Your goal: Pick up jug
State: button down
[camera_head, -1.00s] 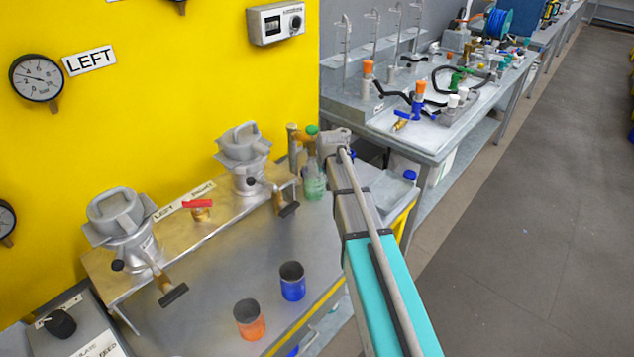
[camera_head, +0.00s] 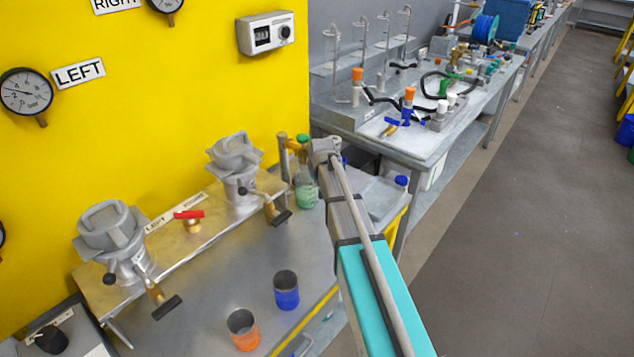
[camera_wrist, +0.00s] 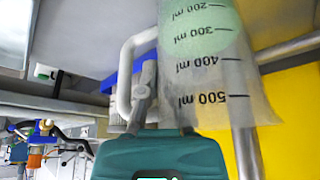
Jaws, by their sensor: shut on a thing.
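The jug (camera_head: 307,194) is a clear measuring jug with green liquid low inside, at the far right end of the metal bench. My gripper (camera_head: 325,152) is just right of its upper part. In the wrist view the jug (camera_wrist: 208,75) appears upside down, with black ml marks and the pale green liquid towards the top of the picture. My gripper (camera_wrist: 147,88) is shut on the jug's handle there. The jug looks upright in the head view. I cannot tell whether its base touches the bench.
Two metal valve units (camera_head: 237,170) (camera_head: 112,240) stand on a raised shelf along the yellow wall. An orange cup (camera_head: 243,331) and a blue cup (camera_head: 287,291) stand on the bench. A blue-capped container (camera_head: 401,182) is right of my arm. The grey floor is clear.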

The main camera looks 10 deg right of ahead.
jog(key=shift+s+r+p, duration=0.5)
jog(key=shift+s+r, duration=0.05)
jog(key=shift+r, duration=0.05)
jog(key=s+a+r+p, duration=0.1)
jog(key=s+r+p, duration=0.5)
jog(key=s, duration=0.6)
jog(key=shift+s+r, duration=0.1)
jog(key=shift+s, duration=0.15)
dwell(1.1)
